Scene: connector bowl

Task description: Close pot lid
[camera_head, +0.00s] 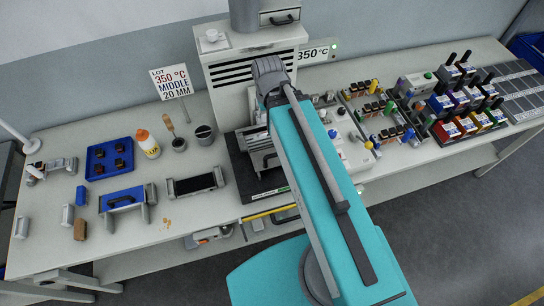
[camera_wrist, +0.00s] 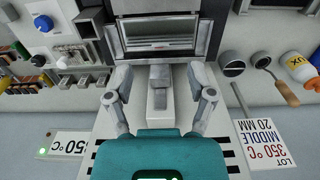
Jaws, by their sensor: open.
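My gripper (camera_wrist: 160,76) is open in the wrist view, its two fingers well apart with nothing held. A light grey bar (camera_wrist: 158,84) shows between the fingers; I cannot tell if it is the lid's handle, and no contact shows. Beyond the fingertips is a grey-framed rectangular opening (camera_wrist: 158,34) with a shiny inside, on the grey machine marked 350 °C. I cannot tell for certain which part is the pot lid. In the head view the machine (camera_head: 225,78) stands mid-bench. My arm hides my gripper and much of the machine's front there.
A lot sign (camera_head: 173,82), a flux bottle (camera_head: 147,144) and a blue tray (camera_head: 97,170) stand left of the machine. Dark-topped small cups (camera_head: 204,134) are nearer it. Connector racks and coloured bins (camera_head: 465,125) crowd the right. The bench's front-left has some free room.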

